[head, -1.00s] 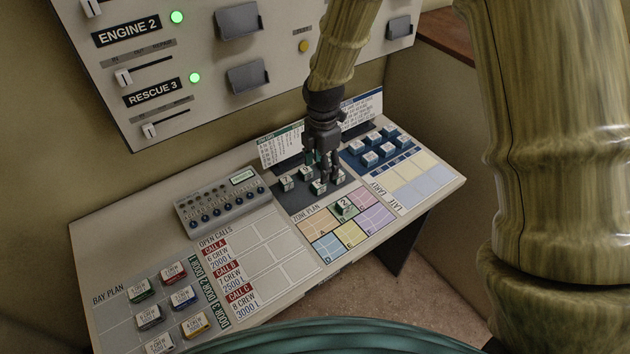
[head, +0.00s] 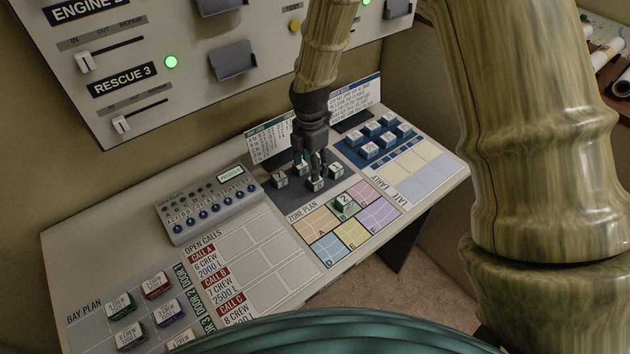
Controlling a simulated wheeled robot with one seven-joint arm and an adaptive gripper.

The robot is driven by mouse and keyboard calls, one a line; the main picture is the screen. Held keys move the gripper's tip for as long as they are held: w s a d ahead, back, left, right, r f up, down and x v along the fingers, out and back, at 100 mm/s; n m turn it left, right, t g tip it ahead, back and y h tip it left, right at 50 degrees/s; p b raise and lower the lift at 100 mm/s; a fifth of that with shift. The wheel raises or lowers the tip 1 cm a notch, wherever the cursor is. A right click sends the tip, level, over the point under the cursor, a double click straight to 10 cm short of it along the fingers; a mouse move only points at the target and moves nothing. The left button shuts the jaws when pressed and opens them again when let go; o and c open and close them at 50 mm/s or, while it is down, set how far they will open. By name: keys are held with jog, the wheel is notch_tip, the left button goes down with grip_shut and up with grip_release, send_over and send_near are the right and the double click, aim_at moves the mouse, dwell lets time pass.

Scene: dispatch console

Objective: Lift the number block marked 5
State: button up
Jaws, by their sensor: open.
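Small green-sided number blocks with white tops stand on the dark patch of the desk: a left one (head: 280,179), a front one (head: 315,185) and a right one (head: 337,170). Another is partly hidden behind my gripper. Their digits are too small to read surely, so I cannot tell which is 5. My gripper (head: 318,172) points down with its fingers open, close above or around the front block; I cannot tell whether they touch it. A block marked 2 (head: 344,205) sits apart on the coloured zone plan (head: 326,248).
Blue-sided blocks (head: 369,150) stand at the right behind the early/late grid (head: 425,183). Printed cards (head: 270,142) stand behind the number blocks. A grey button unit (head: 208,204) is at left, crew blocks (head: 156,284) at front left. The wall panel (head: 180,30) rises behind.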

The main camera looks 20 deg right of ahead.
jog(key=shift+w+f+p, duration=0.1)
jog(key=shift+f+p, duration=1.7)
jog(key=shift+f, duration=2.25)
jog(key=c, duration=1)
